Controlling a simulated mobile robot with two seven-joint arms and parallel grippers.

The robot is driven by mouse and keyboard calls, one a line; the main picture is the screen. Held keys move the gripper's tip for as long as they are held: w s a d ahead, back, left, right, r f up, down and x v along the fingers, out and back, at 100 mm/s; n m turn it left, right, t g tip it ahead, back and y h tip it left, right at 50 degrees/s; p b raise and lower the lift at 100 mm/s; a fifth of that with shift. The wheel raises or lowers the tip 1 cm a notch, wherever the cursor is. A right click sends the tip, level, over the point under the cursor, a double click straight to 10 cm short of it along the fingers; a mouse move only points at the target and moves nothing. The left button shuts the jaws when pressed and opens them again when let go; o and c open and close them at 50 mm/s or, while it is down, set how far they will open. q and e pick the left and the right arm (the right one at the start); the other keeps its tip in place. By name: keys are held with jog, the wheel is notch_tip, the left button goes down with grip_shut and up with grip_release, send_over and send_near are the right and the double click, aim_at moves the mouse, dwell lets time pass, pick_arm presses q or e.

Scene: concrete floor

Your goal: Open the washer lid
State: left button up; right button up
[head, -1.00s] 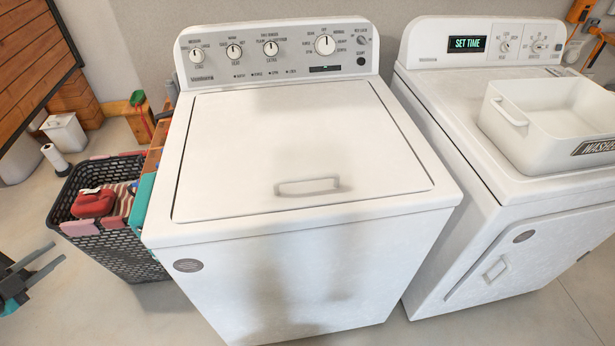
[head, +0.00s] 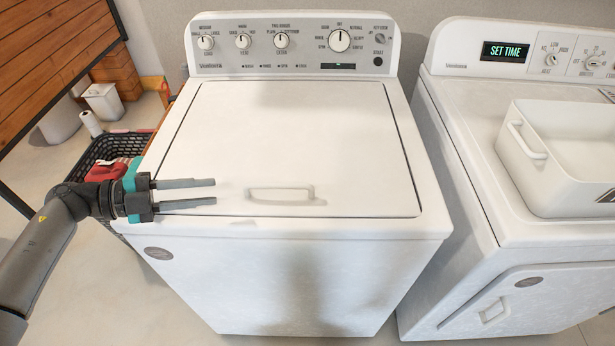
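The white top-load washer (head: 300,275) stands in the middle of the head view. Its lid (head: 290,135) is shut flat on top. A white bar handle (head: 281,195) sits near the lid's front edge. My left gripper (head: 214,192) is open and empty, with its two grey fingers pointing right toward the handle. The fingertips appear over the lid's front left part, a short way left of the handle. I cannot tell their height above the lid. My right gripper is not in view.
A white dryer (head: 465,185) stands to the right with a white bin (head: 560,185) on top. A dark laundry basket (head: 88,160) with clothes is on the floor at the left, partly behind my arm. The washer's control panel (head: 295,46) rises behind the lid.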

aim_at(269, 187)
pick_arm(q)
jog(key=x, duration=1.5)
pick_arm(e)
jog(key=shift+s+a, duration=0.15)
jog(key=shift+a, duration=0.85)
pick_arm(q)
jog(key=shift+a, duration=0.1)
jog(key=shift+c, duration=0.3)
grip_shut()
